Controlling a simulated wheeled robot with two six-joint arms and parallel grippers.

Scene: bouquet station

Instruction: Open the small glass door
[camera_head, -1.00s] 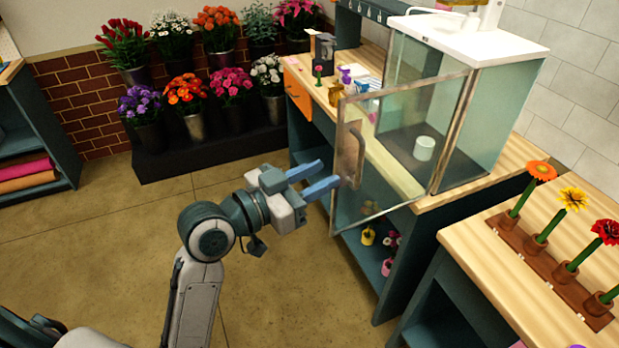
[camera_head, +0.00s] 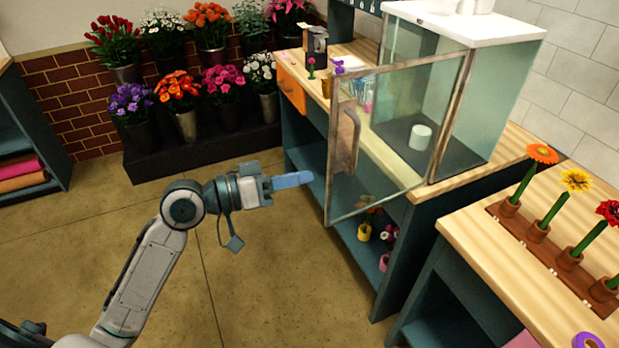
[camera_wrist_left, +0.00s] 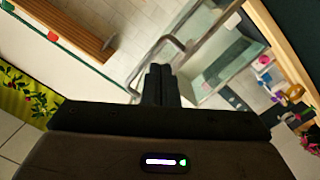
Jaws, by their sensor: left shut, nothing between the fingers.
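The small glass door (camera_head: 395,125) stands swung out from the glass cabinet (camera_head: 484,115), its frame hinged near the cabinet's front right edge. Its curved metal handle (camera_head: 346,142) is on the door's free left side. In the left wrist view the handle (camera_wrist_left: 158,50) shows just beyond the fingertips. My left gripper (camera_head: 308,177) is shut and empty, in front of the door and to the left of the handle, apart from it in the head view. Its fingers (camera_wrist_left: 160,72) look closed together in the left wrist view. A white cup (camera_head: 420,137) stands inside the cabinet. My right gripper is not in view.
Buckets of flowers (camera_head: 190,90) stand on a black step at the back left. A wooden counter (camera_head: 468,183) bears the cabinet. A rack with several single flowers (camera_head: 540,232) stands on the right bench. The floor left of the door is clear.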

